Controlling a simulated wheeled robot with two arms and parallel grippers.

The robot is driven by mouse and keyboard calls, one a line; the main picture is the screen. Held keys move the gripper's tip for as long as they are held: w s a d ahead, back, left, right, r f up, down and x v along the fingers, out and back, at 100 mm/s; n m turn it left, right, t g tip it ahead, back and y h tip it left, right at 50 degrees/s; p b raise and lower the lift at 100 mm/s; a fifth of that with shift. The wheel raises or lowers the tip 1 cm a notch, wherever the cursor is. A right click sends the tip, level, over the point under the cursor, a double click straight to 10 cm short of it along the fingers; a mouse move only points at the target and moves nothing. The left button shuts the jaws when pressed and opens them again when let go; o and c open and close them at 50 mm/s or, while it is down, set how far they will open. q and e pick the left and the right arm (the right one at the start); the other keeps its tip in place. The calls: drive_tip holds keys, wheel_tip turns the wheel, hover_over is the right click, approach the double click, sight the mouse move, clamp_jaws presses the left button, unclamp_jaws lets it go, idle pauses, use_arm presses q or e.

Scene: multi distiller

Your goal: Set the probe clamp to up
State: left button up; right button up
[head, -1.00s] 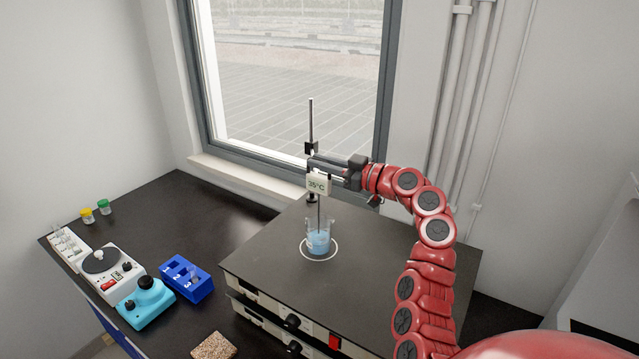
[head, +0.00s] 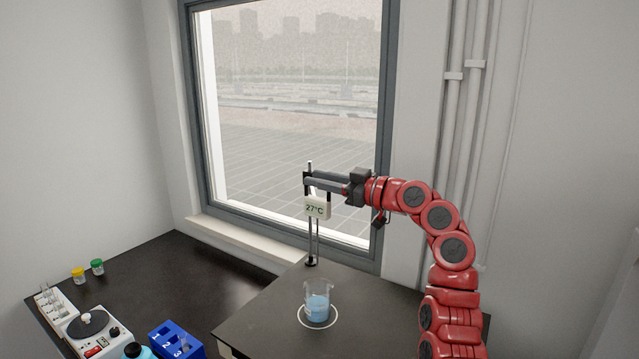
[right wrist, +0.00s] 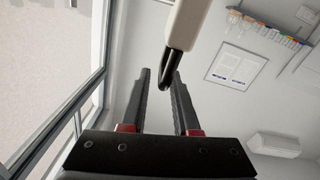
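The probe clamp (head: 317,207) is a white box reading 27°C, high on a thin upright rod (head: 313,240). It stands above a glass beaker (head: 317,300) of blue liquid, with a clear gap between box and beaker. My right gripper (head: 307,182) is at the top of the clamp, coming from the right. My left gripper is not in view.
The beaker stands on a white ring on a raised dark bench top (head: 265,310). The window (head: 290,120) is behind the rod. On the lower bench at left are a blue rack (head: 178,342), a white stirrer device (head: 95,332) and two small capped jars.

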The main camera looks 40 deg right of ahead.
drive_tip(key=shift+o, duration=0.6)
drive_tip(key=shift+f, duration=0.1)
drive_tip(key=shift+s+f, duration=0.1)
drive_tip(key=shift+s, duration=0.05)
drive_tip(key=b+v, duration=0.4)
drive_tip(key=v, duration=1.3)
drive_tip(key=shift+b, duration=0.3)
